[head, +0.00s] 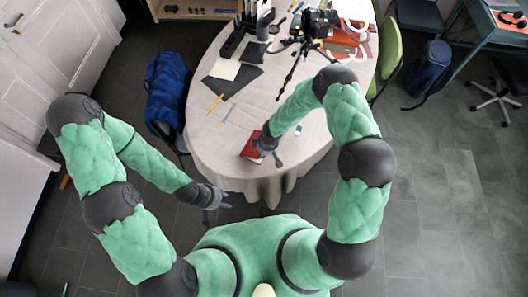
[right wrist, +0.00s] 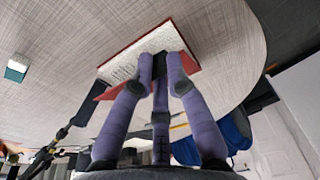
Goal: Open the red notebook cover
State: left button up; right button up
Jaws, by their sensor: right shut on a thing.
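The red notebook (head: 249,148) lies near the front edge of the round table, left of my right gripper (head: 270,150). In the right wrist view, a white lined page of the notebook (right wrist: 142,62) shows, framed by red edges. A red flap (right wrist: 106,93), the cover, stands partly raised beside the page. My right gripper (right wrist: 163,66) is shut on the cover at the notebook's edge; its fingers hide much of it. My left gripper (head: 216,198) is off the table, in front of its left edge, with its fingers apart and empty.
On the light tablecloth (head: 212,137) lie a yellow pencil (head: 215,103) and a small teal-and-white block (head: 298,131). A camera on a small tripod (head: 297,62) stands farther back. A blue bag (head: 167,92) is on the floor left of the table.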

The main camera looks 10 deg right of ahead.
jog(key=shift+w+a+r+h+p, duration=0.15)
jog(key=shift+a+r+h+p, duration=0.2)
jog(key=shift+p, duration=1.25)
jog(key=shift+w+a+r+g+h+p, duration=0.3)
jog(key=shift+r+g+h+p, duration=0.25)
jog(key=shift+p, duration=0.85)
jog(key=shift+w+a+r+g+h, duration=0.3)
jog(key=shift+w+a+r+g, duration=0.05)
jog(key=shift+w+a+r+g+h, duration=0.35)
jog(key=shift+a+r+g+h, duration=0.05)
jog(key=shift+a+r+h, duration=0.1)
jog(key=shift+b, duration=0.35)
jog(key=a+h+b, duration=0.1)
jog(key=b, duration=0.1)
jog(key=w+a+r+g+b, duration=0.1)
jog(key=b, duration=0.1)
jog(key=shift+w+r+h, duration=0.1)
jog(key=shift+w+h, duration=0.15)
jog(key=shift+h, duration=0.15)
